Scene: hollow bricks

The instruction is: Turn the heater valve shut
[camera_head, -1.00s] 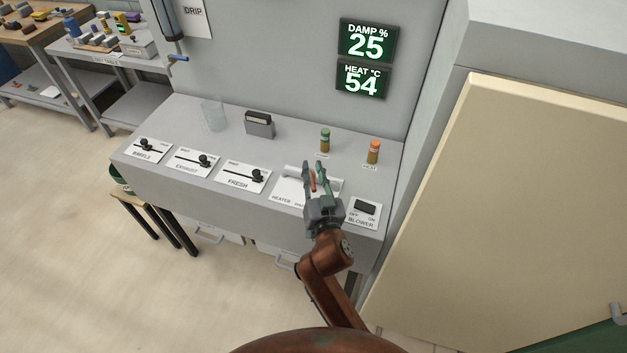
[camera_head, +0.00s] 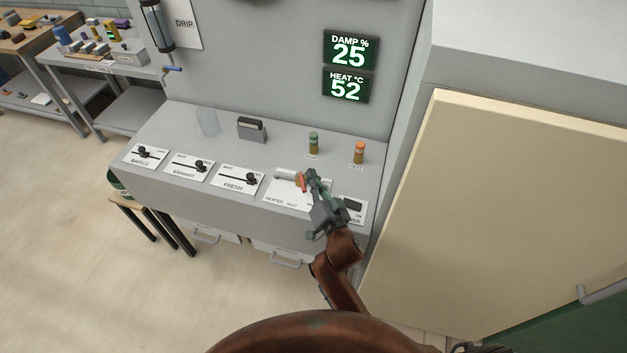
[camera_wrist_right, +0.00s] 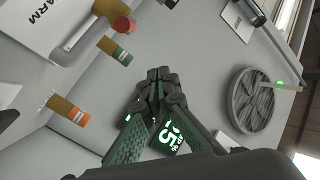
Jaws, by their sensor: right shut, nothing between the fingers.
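The heater valve's red lever (camera_head: 300,182) shows at the white pipe on the panel plate marked HEATER in the head view. "SHUT" is readable at the plate's lower edge; my gripper covers the plate's right part. My right gripper (camera_head: 312,178) is shut and empty, its fingertips close to the right of the red lever. I cannot tell whether they touch it. In the right wrist view the shut fingertips (camera_wrist_right: 158,82) point across the console, and a red-ended piece (camera_wrist_right: 122,25) lies apart from them at the upper left. My left gripper is out of view.
Slider plates, including FRESH (camera_head: 237,180), lie to the left. The blower switch (camera_head: 352,206) is partly covered by my arm. A cream door (camera_head: 480,200) stands at the right.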

